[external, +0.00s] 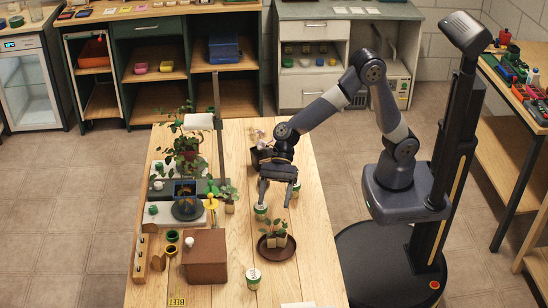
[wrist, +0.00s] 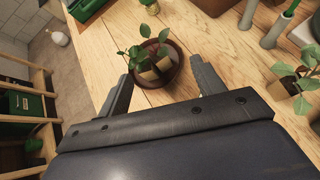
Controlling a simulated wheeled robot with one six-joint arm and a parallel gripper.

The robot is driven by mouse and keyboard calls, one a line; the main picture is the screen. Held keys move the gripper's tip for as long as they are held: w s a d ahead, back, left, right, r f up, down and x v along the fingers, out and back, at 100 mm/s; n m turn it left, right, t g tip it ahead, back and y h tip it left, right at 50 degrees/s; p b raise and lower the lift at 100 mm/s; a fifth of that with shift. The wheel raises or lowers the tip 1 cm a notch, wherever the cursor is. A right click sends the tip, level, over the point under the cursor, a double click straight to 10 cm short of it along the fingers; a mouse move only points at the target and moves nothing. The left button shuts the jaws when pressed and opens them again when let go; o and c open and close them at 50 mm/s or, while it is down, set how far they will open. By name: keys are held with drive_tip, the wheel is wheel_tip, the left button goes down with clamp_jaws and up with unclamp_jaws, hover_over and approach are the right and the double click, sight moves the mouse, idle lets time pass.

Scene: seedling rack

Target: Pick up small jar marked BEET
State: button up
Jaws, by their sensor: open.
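Several small white jars with green lids stand on the wooden table; I cannot read their lettering, so I cannot tell which is marked BEET. In the external view one jar (external: 261,212) is just below my gripper's left finger, and another jar (external: 253,279) stands at the near part of the table. More jars (external: 153,210) stand at the left.
Potted seedlings sit in a round brown dish (external: 262,250) near my gripper, also in the wrist view (wrist: 176,72). A brown box (external: 205,257) and a plant stand are to the left. The table's right side is mostly bare.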

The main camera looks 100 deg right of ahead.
sight(258, 217)
drive_tip(key=w+d+t+b, duration=0.1)
drive_tip(key=w+d+f+t, duration=0.1)
drive_tip(key=d, duration=0.1)
drive_tip(key=w+d+f+m+t+y+b, duration=0.1)
drive_tip(key=shift+w+d+f+b, duration=0.2)
drive_tip(key=shift+d+b, duration=0.1)
drive_tip(key=shift+b, duration=0.05)
drive_tip(key=shift+d+f+t, duration=0.1)
drive_tip(key=shift+f+t, duration=0.1)
drive_tip(key=shift+t, duration=0.1)
wheel_tip(258, 217, down, 6)
drive_tip(key=shift+f+b, duration=0.25)
drive_tip(key=shift+b, duration=0.4)
drive_tip(key=shift+x, duration=1.25)
drive_tip(key=shift+w+a, duration=0.15)
drive_tip(key=shift+a, duration=0.1)
drive_tip(key=c, duration=1)
